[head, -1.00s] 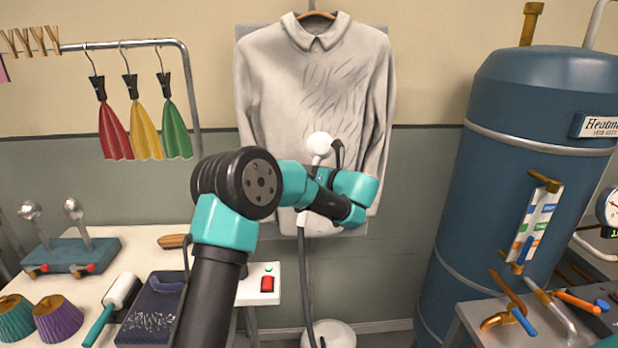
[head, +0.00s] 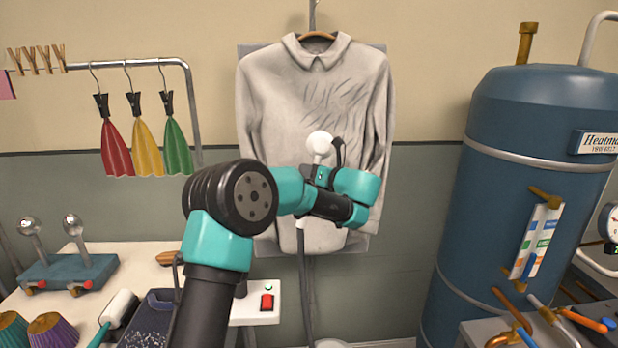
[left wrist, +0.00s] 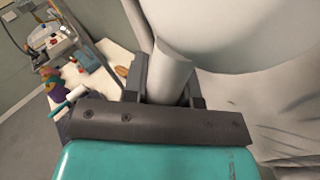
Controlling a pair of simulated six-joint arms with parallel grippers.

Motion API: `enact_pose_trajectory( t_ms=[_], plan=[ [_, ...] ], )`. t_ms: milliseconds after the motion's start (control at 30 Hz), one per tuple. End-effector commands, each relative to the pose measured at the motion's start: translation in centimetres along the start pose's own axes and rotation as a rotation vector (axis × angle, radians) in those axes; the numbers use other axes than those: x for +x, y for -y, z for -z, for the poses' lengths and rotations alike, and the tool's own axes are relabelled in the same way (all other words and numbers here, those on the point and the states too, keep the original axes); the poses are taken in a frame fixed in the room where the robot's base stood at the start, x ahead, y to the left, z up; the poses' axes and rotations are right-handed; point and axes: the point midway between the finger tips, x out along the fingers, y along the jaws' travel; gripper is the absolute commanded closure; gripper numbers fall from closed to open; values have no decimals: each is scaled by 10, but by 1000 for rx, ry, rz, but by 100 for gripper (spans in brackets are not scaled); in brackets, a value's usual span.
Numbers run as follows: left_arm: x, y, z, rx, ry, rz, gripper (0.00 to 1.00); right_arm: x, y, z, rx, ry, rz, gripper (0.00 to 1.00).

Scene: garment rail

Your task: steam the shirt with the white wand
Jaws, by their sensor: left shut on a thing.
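The light grey shirt (head: 290,90) hangs on a hanger against a grey board on the wall. Crease lines show on its chest, right of the middle. My left gripper (head: 318,178) is shut on the white wand (head: 320,143), whose round white head points up in front of the shirt's lower half. I cannot tell whether the head touches the cloth. In the left wrist view the white wand (left wrist: 168,75) stands between the jaws, with pale surface behind it. A grey hose hangs below the wand. My right gripper is not in view.
A blue tank (head: 530,170) stands at the right, beside a bench with pipes and tools. At the left, a rail (head: 120,64) carries red, yellow and green cloths. The left table holds a box with a red switch (head: 267,302), a roller and cupcake-like pieces.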

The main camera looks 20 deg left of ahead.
Motion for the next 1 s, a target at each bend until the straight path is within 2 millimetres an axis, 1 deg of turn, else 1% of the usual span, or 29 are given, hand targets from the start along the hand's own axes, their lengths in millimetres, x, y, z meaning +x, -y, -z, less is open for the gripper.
enact_pose_trajectory(
  t_ms=[100,1000],
  plan=[
    [0,-4,-8,-2,1,-1,100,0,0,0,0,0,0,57],
    [1,-24,-53,-3,1,-1,100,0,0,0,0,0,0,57]
  ],
)
